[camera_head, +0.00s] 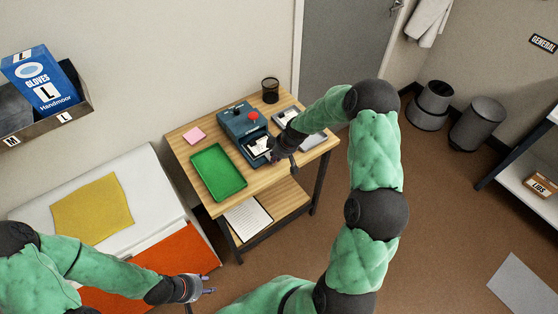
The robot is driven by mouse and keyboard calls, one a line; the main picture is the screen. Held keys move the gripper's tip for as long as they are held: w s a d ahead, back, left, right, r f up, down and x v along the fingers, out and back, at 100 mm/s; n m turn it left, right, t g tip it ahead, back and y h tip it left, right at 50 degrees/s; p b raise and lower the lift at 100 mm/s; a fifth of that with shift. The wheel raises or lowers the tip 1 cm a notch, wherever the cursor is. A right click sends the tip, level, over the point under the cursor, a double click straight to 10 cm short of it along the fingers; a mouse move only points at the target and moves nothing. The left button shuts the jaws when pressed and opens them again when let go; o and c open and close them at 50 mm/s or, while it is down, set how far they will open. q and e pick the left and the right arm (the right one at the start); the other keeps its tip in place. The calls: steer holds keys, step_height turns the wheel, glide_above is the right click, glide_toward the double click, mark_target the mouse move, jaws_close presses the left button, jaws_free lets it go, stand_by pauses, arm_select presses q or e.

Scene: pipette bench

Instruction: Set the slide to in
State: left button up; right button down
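The blue device (238,122) with a red knob on top stands on the wooden table. Its front part holds a pale piece (258,146), which may be the slide; its exact position is too small to read. My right gripper (280,158) is at the front right of the device, close to this part. Its fingers are dark and small, so I cannot tell whether they touch it or are open. My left gripper (211,285) is low at the bottom left, away from the table, with its fingers apart and nothing between them.
A green tray (218,172), pink notes (194,134) and a black mesh cup (270,90) share the table (181,150). A grey item lies partly behind my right arm. A white cabinet with a yellow cloth (92,207) stands to the left.

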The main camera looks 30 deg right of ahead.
mark_target(260, 146)
steer(key=w, duration=0.2)
steer(key=w+b, duration=0.1)
steer(key=w, duration=0.2)
steer(key=w+b, duration=0.1)
steer(key=w, duration=0.2)
steer(key=shift+w+a+f, duration=0.1)
steer(key=shift+w+a, duration=0.05)
steer(key=shift+a, duration=0.2)
steer(key=shift+w, duration=0.35)
steer(key=shift+w+r, duration=0.1)
steer(key=shift+r, duration=0.1)
steer(key=c, duration=1.3)
jaws_free()
steer(key=shift+o, duration=1.2)
steer(key=shift+w+f, duration=0.1)
steer(key=shift+w, duration=0.1)
steer(key=shift+s, duration=0.15)
steer(key=v, duration=1.2)
